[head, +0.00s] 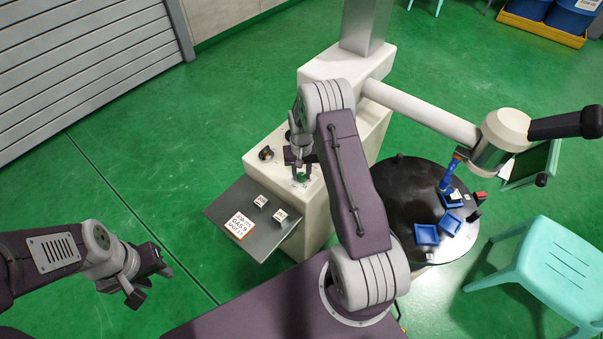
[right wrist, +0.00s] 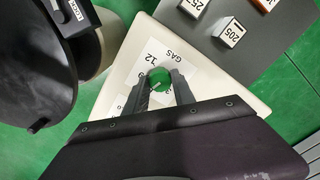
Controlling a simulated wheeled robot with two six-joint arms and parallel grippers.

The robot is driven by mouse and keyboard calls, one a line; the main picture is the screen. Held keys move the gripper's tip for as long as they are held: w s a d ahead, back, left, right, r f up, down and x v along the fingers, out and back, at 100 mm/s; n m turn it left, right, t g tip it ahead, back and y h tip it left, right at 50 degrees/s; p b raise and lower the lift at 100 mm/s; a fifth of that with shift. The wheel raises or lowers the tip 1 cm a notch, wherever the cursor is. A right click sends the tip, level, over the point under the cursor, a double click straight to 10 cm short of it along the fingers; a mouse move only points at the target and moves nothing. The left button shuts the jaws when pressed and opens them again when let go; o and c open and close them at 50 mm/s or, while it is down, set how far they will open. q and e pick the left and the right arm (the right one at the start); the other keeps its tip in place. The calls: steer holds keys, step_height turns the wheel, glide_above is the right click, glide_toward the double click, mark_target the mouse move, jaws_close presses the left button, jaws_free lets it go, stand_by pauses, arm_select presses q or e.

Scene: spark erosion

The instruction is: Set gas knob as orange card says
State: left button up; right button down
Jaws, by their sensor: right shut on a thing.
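The green gas knob (right wrist: 158,77) sits on the cream cabinet, on a white dial label (right wrist: 151,55) reading GAS with a 12 beside it. It also shows in the head view (head: 302,177). My right gripper (right wrist: 159,82) is shut on the knob, one finger on each side. A white card with an orange-red edge (head: 240,226) lies on the grey shelf; its middle line seems to read GAS 9, the other lines are small. My left gripper (head: 150,284) is open and empty over the floor at lower left. The knob's pointer is hard to make out.
The grey shelf (head: 228,205) also holds two small white-topped blocks (head: 261,201). A dark knob (head: 267,153) is on the cabinet (head: 317,221) near the gas knob. A black round table (head: 399,180) with blue trays (head: 426,234) stands at right, beside a turquoise stool (head: 545,265).

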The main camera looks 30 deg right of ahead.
mark_target(302, 175)
steer(key=m, duration=0.4)
steer(key=shift+w+r+m, duration=0.1)
steer(key=shift+w+m, duration=0.05)
steer(key=shift+m, duration=2.05)
steer(key=c, duration=1.2)
jaws_free()
steer(key=shift+o, duration=0.7)
step_height(302, 175, up, 9)
steer(key=shift+b, duration=0.4)
